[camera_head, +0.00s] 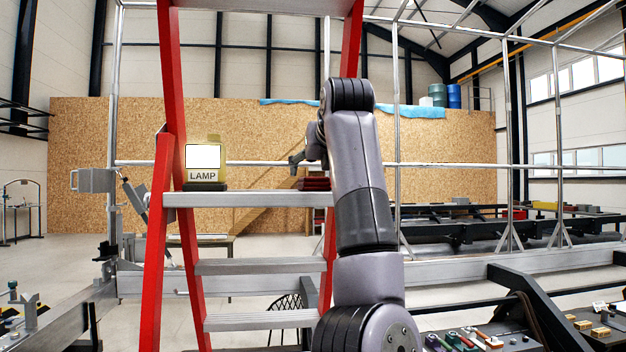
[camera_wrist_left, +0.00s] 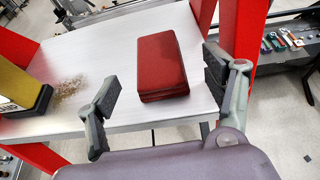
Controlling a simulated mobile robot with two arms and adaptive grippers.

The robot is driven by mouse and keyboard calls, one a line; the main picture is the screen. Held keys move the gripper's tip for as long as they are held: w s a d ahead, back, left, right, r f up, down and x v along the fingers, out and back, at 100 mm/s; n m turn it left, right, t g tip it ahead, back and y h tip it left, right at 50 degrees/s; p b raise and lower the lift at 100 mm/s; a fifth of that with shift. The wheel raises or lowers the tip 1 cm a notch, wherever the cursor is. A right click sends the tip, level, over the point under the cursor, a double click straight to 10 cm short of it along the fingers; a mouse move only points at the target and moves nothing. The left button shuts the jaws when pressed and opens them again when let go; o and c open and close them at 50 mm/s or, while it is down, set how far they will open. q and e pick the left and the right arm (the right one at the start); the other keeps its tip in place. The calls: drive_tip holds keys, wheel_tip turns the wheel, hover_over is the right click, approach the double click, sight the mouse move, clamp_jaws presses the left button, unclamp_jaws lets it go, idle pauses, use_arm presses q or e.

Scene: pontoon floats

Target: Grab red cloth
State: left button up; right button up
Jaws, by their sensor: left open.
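The red cloth (camera_wrist_left: 162,64) is a folded, flat stack on the pale ladder shelf (camera_wrist_left: 100,52). In the head view the cloth (camera_head: 315,184) shows at the right end of the shelf (camera_head: 250,199), partly behind my arm. My left gripper (camera_wrist_left: 158,92) is open, with one finger left of the cloth and the other right of it. The fingers stand apart from the cloth, towards its near edge. In the head view the left gripper (camera_head: 298,158) is above the shelf, just over the cloth. My right gripper is not in view.
A yellow lamp box (camera_head: 205,165) labelled LAMP stands on the left of the shelf; its dark base (camera_wrist_left: 28,103) shows in the wrist view. Red ladder rails (camera_head: 157,230) flank the shelf. A brown crumbly patch (camera_wrist_left: 68,88) lies between box and cloth.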

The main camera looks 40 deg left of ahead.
use_arm(q)
drive_tip(key=p+x, duration=0.2)
drive_tip(key=x, duration=0.2)
drive_tip(key=shift+w+a+p, duration=0.1)
drive_tip(key=shift+a+p, duration=0.25)
drive_tip(key=shift+a, duration=0.05)
drive_tip(key=shift+w+a+f, duration=0.1)
drive_tip(key=shift+a, duration=0.05)
drive_tip(key=shift+d, duration=0.3)
drive_tip(key=shift+c, duration=1.2)
drive_tip(key=shift+a, duration=0.2)
drive_tip(key=c, duration=0.5)
drive_tip(key=shift+d, duration=0.1)
drive_tip(key=c, duration=0.4)
drive_tip(key=shift+r, duration=0.65)
wheel_tip(320, 180, up, 8)
drive_tip(key=shift+r, duration=0.25)
